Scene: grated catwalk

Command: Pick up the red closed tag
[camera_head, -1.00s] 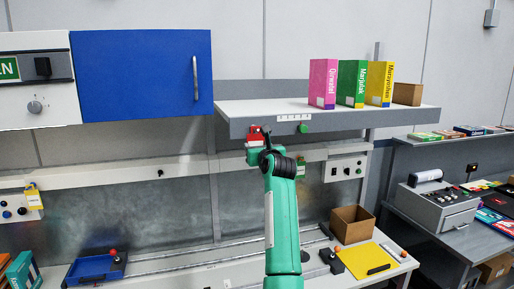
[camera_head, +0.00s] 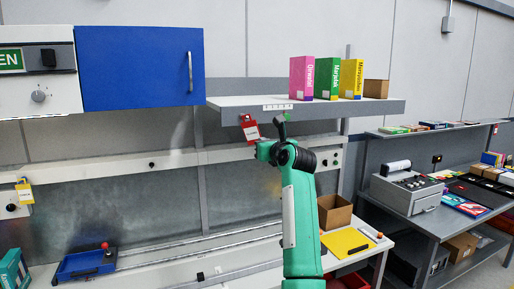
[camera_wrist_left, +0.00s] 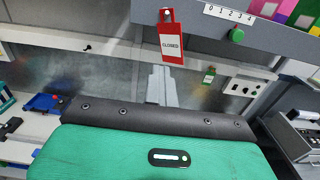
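The red closed tag (camera_head: 250,131) hangs upright at the front edge of the upper shelf, below its left part. In the left wrist view the red tag (camera_wrist_left: 171,38) shows its white "CLOSED" label and hangs from a small peg, with clear space around it. My left gripper (camera_head: 272,140) is just right of the tag in the head view and slightly lower, seemingly apart from it. A dark finger points up, but the gap between the fingers is hidden. My right gripper is out of view.
The upper shelf (camera_head: 235,113) carries pink, green and yellow boxes and a brown box. A green knob (camera_wrist_left: 237,35) sits on its edge, right of the tag. A green tag (camera_wrist_left: 209,75) hangs lower behind. A blue cabinet (camera_head: 135,68) is at upper left.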

